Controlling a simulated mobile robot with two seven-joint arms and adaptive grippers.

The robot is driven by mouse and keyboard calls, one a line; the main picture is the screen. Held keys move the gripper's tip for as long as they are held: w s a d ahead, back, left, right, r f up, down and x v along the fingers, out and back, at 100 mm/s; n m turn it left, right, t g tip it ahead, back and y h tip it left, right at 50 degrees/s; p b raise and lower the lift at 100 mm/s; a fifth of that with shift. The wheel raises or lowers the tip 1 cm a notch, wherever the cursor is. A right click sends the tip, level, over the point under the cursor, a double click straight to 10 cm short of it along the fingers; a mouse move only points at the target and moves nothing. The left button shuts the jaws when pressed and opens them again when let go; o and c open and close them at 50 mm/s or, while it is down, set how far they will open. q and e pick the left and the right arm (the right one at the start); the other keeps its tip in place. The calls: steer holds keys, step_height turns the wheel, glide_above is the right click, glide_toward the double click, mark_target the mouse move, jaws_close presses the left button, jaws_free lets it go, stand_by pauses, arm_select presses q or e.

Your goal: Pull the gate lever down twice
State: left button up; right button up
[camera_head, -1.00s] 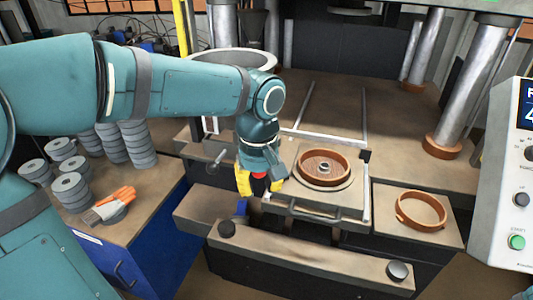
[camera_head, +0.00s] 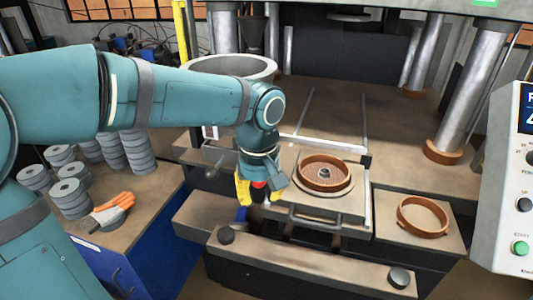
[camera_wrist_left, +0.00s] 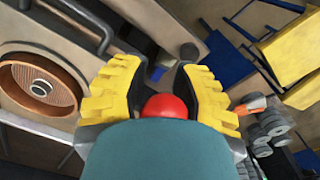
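The gate lever's red ball knob (camera_head: 259,184) shows at the front left of the press table. In the left wrist view the knob (camera_wrist_left: 165,106) lies between the two yellow fingers, close to the palm. The lever's shaft is hidden behind my gripper and hand. My left gripper (camera_head: 259,195) points down over the knob. In the left wrist view its fingers (camera_wrist_left: 160,85) stand apart, with gaps on both sides of the knob. My right gripper is in neither view.
A brown ring mould (camera_head: 325,173) sits on the press table right of my gripper. Another ring (camera_head: 423,215) lies on a side plate. Stacked grey discs (camera_head: 70,197) and a glove (camera_head: 110,208) are on the left bench. A control panel (camera_head: 518,180) stands at right.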

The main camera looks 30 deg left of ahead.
arm_select(q)
steer(key=shift+r+p, duration=2.3)
steer(key=shift+r, duration=0.55)
step_height(320, 180, up, 7)
steer(key=p, duration=0.6)
